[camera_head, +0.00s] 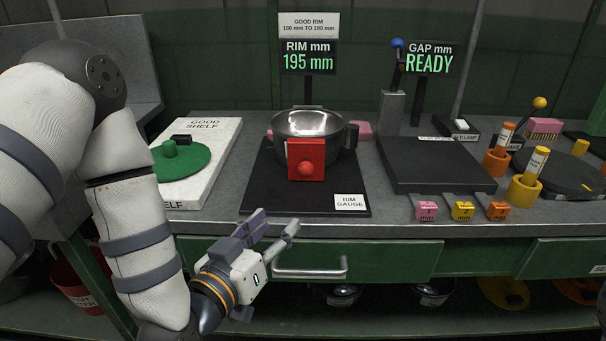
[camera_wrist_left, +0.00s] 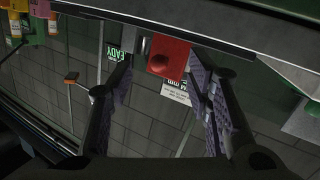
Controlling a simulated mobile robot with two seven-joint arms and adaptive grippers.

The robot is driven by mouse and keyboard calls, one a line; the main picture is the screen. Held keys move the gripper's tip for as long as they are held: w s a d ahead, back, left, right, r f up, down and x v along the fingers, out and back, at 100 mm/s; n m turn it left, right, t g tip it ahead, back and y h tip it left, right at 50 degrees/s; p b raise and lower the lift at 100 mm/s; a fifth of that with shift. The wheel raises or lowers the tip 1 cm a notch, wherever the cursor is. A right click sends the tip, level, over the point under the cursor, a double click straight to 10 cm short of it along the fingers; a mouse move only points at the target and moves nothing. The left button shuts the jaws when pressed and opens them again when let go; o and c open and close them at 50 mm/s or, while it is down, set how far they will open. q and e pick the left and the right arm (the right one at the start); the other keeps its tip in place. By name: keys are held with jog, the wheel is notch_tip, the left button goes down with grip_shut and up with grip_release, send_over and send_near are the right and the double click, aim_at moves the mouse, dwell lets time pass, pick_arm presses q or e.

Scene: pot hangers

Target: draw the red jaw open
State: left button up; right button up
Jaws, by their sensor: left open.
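The red jaw (camera_head: 306,160) is a red block with a round knob on its front, upright at the front of the rim gauge (camera_head: 350,202). A metal pot (camera_head: 308,124) sits on the gauge behind it. The display (camera_head: 308,62) reads 195 mm. My left gripper (camera_head: 278,228) is open and empty, in front of the bench edge, below and left of the red jaw. In the left wrist view the red jaw (camera_wrist_left: 168,58) lies beyond the spread fingers (camera_wrist_left: 165,100), apart from them. My right gripper is not in view.
A drawer handle (camera_head: 310,272) sticks out just beside my left gripper. The good shelf (camera_head: 215,150) with a green lid (camera_head: 182,160) is left of the gauge. A dark plate (camera_head: 435,165) and small pink, yellow and orange blocks (camera_head: 463,211) are to the right.

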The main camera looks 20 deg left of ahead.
aim_at(303, 173)
pick_arm(q)
jog(key=shift+t+y, duration=0.3)
jog(key=shift+t, duration=0.4)
jog(key=w+r, duration=0.1)
jog(key=w, duration=0.3)
jog(key=w+r, duration=0.1)
jog(key=w, duration=0.3)
jog(key=w+d+r+b, duration=0.1)
jog(key=w, duration=0.4)
jog(key=shift+s, duration=0.1)
jog(key=shift+c, duration=0.2)
grip_shut()
